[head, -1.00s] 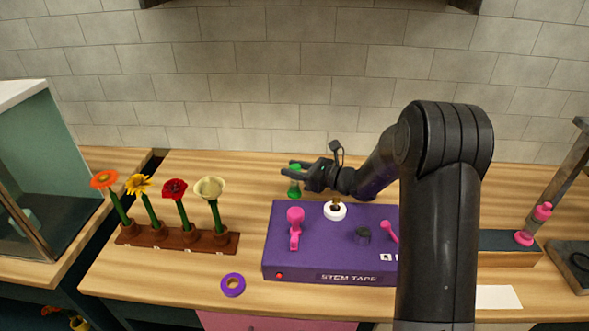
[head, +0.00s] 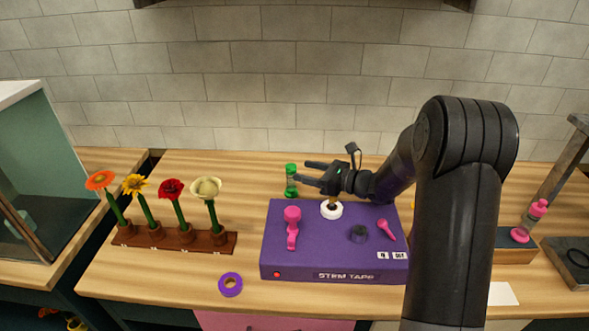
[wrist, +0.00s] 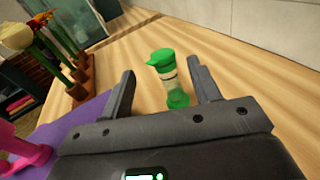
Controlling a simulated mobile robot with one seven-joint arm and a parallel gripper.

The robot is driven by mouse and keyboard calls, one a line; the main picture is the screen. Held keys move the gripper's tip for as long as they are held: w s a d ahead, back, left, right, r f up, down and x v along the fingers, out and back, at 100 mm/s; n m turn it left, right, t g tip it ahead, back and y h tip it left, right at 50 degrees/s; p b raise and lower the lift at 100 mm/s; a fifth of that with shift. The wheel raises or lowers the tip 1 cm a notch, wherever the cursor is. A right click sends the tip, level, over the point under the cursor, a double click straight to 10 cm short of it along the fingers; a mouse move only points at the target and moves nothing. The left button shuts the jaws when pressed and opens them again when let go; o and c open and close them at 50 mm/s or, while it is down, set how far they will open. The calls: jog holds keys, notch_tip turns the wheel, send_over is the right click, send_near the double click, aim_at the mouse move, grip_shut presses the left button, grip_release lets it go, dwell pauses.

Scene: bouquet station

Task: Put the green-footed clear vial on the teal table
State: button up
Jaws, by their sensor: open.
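The clear vial (head: 291,181) with green foot and green cap stands upright on the wooden counter, behind the purple stem tape box. In the wrist view the vial (wrist: 169,79) shows between and beyond my two open fingers, nearer the right one. My gripper (head: 308,172) is open and empty, just right of the vial in the head view, with its fingers pointing left. It also shows in the wrist view (wrist: 160,82). I cannot tell whether a finger touches the vial. No surface that is clearly a teal table shows.
The purple stem tape box (head: 295,262) with pink levers lies in front of my gripper. A brown rack (head: 130,240) of several flowers stands left. A purple tape ring (head: 230,284) lies in front. A pink-footed vial (head: 533,215) stands right. Bare counter lies between rack and vial.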

jog(key=v, duration=0.6)
jog(key=shift+d, duration=0.2)
jog(key=shift+s, duration=0.15)
